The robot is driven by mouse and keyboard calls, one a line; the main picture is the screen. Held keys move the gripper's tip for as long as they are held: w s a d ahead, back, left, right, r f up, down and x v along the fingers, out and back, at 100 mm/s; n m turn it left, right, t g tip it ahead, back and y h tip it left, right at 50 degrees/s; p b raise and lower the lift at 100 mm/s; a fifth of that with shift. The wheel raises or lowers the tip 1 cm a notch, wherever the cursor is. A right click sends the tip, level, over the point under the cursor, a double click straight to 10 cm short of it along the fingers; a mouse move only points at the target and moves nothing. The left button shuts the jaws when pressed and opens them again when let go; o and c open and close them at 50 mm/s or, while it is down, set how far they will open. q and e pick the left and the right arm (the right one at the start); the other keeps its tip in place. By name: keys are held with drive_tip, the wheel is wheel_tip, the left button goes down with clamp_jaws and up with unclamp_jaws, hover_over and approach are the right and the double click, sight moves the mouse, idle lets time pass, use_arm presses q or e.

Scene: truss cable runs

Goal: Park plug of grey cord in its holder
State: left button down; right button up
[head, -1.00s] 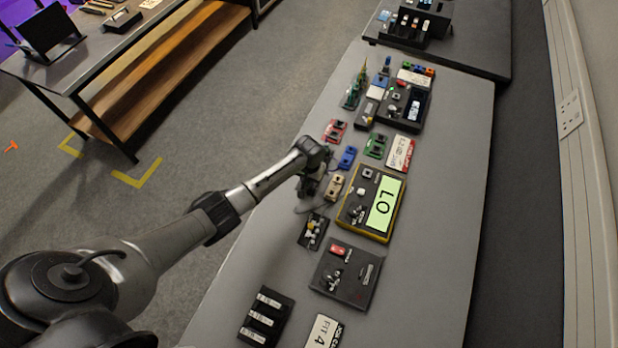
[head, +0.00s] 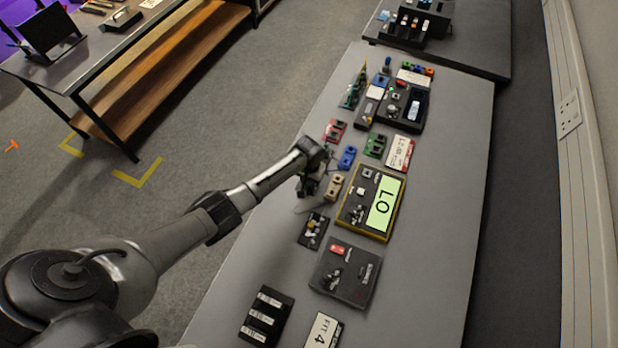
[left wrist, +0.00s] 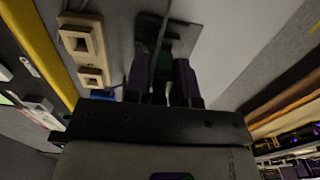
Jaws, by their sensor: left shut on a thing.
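My left gripper (head: 307,186) is low over the near-left edge of the bench, left of the tan two-hole block (head: 334,187). In the left wrist view its fingers (left wrist: 160,82) are shut on a small dark item, which I take to be the grey cord's plug; the fingers mostly hide it. The grey cord (left wrist: 161,42) runs away from between the fingers. A dark plate (left wrist: 182,38) lies on the bench beyond them. The tan block (left wrist: 84,44) shows at left in that view, apart from the fingers. I cannot tell which fixture is the cord's holder. My right gripper is not in view.
A yellow-framed meter reading LO (head: 399,211) stands to the right. Blue (head: 347,157), red (head: 335,131) and green (head: 375,145) blocks lie farther up. The right side of the bench is clear.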

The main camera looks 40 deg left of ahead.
use_arm(q)
drive_tip(key=shift+f, duration=0.35)
idle(0.3)
idle(0.6)
drive_tip(key=shift+f, duration=0.15)
drive_tip(key=c, duration=0.9)
unclamp_jaws()
drive_tip(key=shift+o, duration=0.2)
drive_tip(key=shift+p, duration=0.35)
drive_tip(key=shift+r+p, duration=1.35)
drive_tip(key=shift+r, duration=0.05)
drive_tip(key=shift+r+p, duration=1.15)
drive_tip(key=shift+p, duration=0.1)
